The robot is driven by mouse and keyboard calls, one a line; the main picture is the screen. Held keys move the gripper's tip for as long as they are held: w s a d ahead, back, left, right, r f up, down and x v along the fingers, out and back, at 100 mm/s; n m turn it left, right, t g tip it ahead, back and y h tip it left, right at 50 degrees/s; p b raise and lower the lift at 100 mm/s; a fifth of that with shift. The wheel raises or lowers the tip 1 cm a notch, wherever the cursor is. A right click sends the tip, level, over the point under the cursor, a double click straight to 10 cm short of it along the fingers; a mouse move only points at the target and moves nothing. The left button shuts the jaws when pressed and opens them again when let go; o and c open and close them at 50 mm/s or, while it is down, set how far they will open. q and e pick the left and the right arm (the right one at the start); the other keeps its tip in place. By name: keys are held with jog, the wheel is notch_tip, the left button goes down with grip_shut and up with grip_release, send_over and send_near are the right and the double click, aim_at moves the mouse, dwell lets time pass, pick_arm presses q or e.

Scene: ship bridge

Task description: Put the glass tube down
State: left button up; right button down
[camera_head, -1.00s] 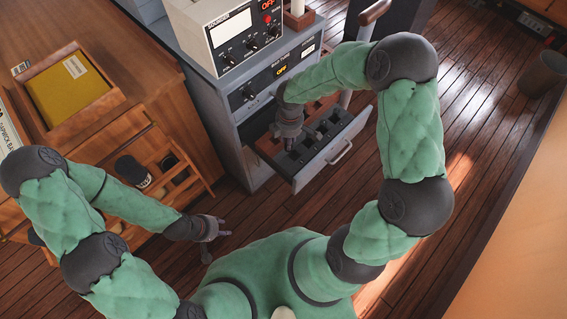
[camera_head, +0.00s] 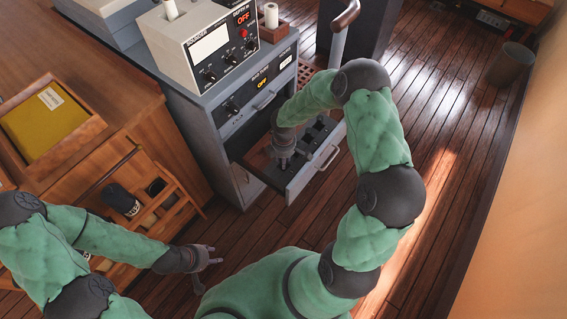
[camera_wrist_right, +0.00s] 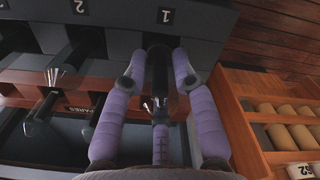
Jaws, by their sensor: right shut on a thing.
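My right gripper (camera_head: 284,158) is over the open drawer (camera_head: 301,183) of the grey cabinet. In the right wrist view, the purple fingers of the right gripper (camera_wrist_right: 159,72) are shut on a dark glass tube (camera_wrist_right: 160,99). The tube's far end is at the slot marked 1 in the drawer's dark rack (camera_wrist_right: 122,22); I cannot tell how far it sits inside. My left gripper (camera_head: 208,268) is open and empty above the floor, left of my base.
Other dark tubes with clear ends (camera_wrist_right: 67,62) lie near slot 2. A sounding instrument (camera_head: 205,50) stands on the cabinet (camera_head: 193,118). A wooden desk (camera_head: 105,85) is at left. The plank floor (camera_head: 440,130) is clear at right.

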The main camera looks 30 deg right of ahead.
jog(key=shift+f, duration=0.85)
jog(key=shift+f+b, duration=0.2)
jog(key=shift+b, duration=0.1)
jog(key=c, duration=1)
grip_release()
jog(key=shift+r, duration=0.1)
